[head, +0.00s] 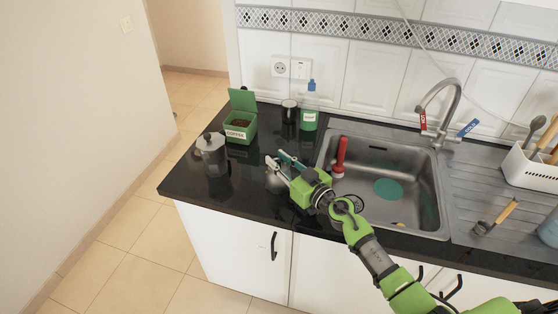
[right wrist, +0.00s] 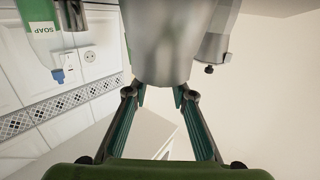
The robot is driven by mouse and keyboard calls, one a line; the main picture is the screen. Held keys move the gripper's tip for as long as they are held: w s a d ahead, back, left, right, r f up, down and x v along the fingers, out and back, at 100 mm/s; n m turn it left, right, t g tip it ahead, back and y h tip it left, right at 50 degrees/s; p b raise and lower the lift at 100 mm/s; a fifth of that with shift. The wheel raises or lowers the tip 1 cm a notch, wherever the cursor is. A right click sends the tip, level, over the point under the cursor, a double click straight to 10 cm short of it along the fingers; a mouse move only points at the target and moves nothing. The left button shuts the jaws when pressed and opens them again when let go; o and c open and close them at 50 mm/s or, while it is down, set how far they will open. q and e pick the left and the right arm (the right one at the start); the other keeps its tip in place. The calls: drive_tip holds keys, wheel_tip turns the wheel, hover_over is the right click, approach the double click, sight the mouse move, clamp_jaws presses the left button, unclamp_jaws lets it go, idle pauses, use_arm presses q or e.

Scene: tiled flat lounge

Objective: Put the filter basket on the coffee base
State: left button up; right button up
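My right gripper (head: 279,163) reaches in from the lower right, low over the black counter left of the sink. Its two fingers are spread apart, and they show again in the right wrist view (right wrist: 159,97). A smooth grey metal cylinder (right wrist: 168,40) fills the top middle of that view, its end at the fingertips. In the head view a small grey metal piece (head: 273,182) shows just below the fingers. I cannot tell whether the fingers press on it, or whether it is the filter basket or the coffee base. A grey moka pot part (head: 211,152) with a black knob stands farther left.
An open green coffee box (head: 240,133), a dark jar (head: 289,112) and a soap bottle (head: 309,107) stand at the back. The sink (head: 405,165) with a red-handled tool (head: 340,158) is to the right. The front left counter is clear.

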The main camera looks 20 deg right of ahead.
drive_tip(key=shift+r, duration=0.35)
drive_tip(key=p+v, duration=0.1)
drive_tip(key=v, duration=1.1)
drive_tip(key=shift+f, duration=0.1)
